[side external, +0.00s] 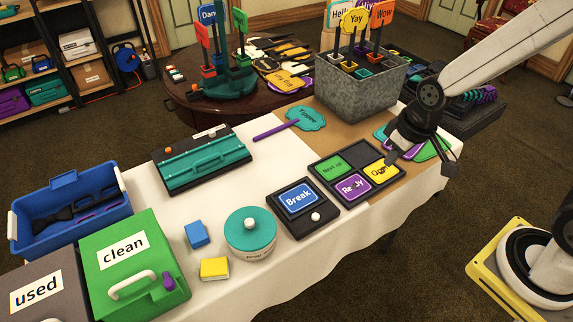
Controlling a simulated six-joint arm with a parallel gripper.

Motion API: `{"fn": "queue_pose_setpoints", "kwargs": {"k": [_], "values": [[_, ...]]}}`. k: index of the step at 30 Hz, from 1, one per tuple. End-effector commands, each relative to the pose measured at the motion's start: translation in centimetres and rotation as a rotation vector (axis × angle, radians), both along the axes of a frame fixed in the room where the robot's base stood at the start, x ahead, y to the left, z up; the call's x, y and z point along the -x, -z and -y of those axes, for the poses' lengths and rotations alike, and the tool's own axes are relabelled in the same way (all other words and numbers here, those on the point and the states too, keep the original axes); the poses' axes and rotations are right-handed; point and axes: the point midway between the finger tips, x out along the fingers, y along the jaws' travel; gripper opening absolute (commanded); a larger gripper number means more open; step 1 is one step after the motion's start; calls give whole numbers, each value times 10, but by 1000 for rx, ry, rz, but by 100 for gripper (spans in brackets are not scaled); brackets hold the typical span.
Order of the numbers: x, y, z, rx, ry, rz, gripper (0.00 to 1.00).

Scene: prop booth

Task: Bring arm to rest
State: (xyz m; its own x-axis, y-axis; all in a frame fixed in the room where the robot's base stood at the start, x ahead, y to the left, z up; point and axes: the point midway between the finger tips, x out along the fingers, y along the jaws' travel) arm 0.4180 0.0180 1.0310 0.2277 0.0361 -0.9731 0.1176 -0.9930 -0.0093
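My arm reaches in from the upper right over the right end of the white-clothed table (310,258). My gripper (421,162) points down, with its two fingers spread well apart, and nothing shows held between them. It is just right of the black tray (322,182) with coloured word cards, near the yellow card (379,171). Green and purple paddle signs (433,149) lie behind and under the gripper. I cannot tell how high the gripper is above them.
A grey metal bin (345,88) of upright word signs stands left of my arm. A teal jar (250,230), a "Break" card stand (299,203) and a green "clean" box (133,262) sit farther left. Open floor lies in front of the table.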

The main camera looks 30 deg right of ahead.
Motion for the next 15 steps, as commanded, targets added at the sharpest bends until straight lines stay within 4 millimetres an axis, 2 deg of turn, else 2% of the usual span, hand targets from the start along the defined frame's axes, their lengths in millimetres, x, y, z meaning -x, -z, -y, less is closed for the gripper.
{"fn": "queue_pose_setpoints", "kwargs": {"k": [3,6,15], "values": [[17,-2,12,6,73,1,0],[24,-3,17,9,107,1,0],[27,-3,19,10,120,-1,0]]}}
